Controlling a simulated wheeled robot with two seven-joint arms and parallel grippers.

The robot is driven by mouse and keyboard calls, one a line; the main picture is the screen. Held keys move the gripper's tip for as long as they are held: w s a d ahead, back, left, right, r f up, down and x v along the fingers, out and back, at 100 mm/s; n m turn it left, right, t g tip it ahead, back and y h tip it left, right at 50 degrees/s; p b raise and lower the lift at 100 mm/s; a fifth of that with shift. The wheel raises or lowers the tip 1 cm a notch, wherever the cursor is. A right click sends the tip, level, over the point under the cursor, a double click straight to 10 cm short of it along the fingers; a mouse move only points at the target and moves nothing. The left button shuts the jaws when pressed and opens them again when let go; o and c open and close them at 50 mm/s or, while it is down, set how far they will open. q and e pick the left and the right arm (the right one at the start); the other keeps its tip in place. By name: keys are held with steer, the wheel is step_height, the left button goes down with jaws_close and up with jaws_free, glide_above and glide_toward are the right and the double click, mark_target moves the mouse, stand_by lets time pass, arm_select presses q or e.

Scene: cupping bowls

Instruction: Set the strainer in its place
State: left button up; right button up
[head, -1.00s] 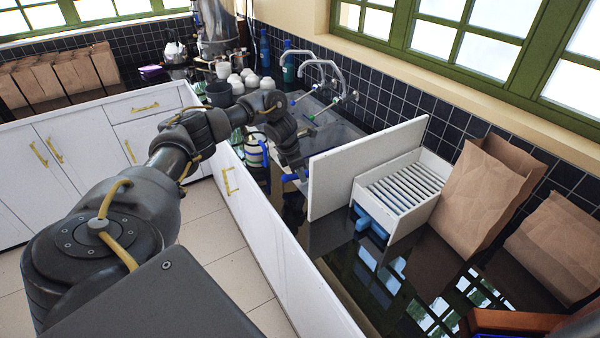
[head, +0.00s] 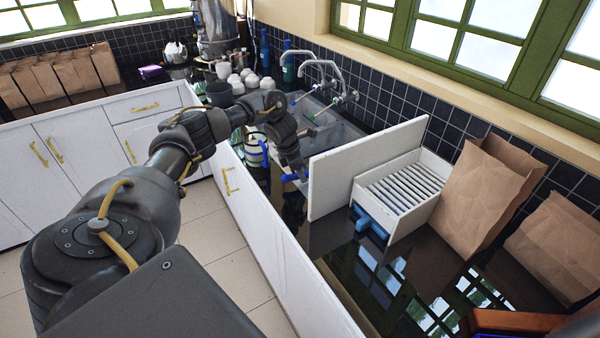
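My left arm reaches from the lower left to the counter beside the sink. Its gripper (head: 279,166) points down at the near side of the sink, left of an upright white panel (head: 362,168). Blue parts show on both sides of the gripper, but its fingertips are small and partly hidden, so I cannot tell if it is open or holds anything. I cannot make out a strainer for certain. A white box with a slatted top (head: 400,192) stands on the dark counter behind the panel, with blue parts under it. My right gripper is not in view.
The sink (head: 338,135) with its taps lies beyond the gripper. White cups (head: 250,80) and a dark pot (head: 219,94) stand farther back. Paper bags (head: 487,195) stand along the right wall.

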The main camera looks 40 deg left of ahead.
arm_select(q)
steer(key=o, duration=0.9)
steer(key=shift+r, duration=0.15)
steer(key=shift+p+v, duration=2.2)
steer(key=shift+v, duration=0.7)
steer(key=p+v, duration=0.5)
steer(key=v, duration=0.2)
steer(key=shift+d, duration=0.1)
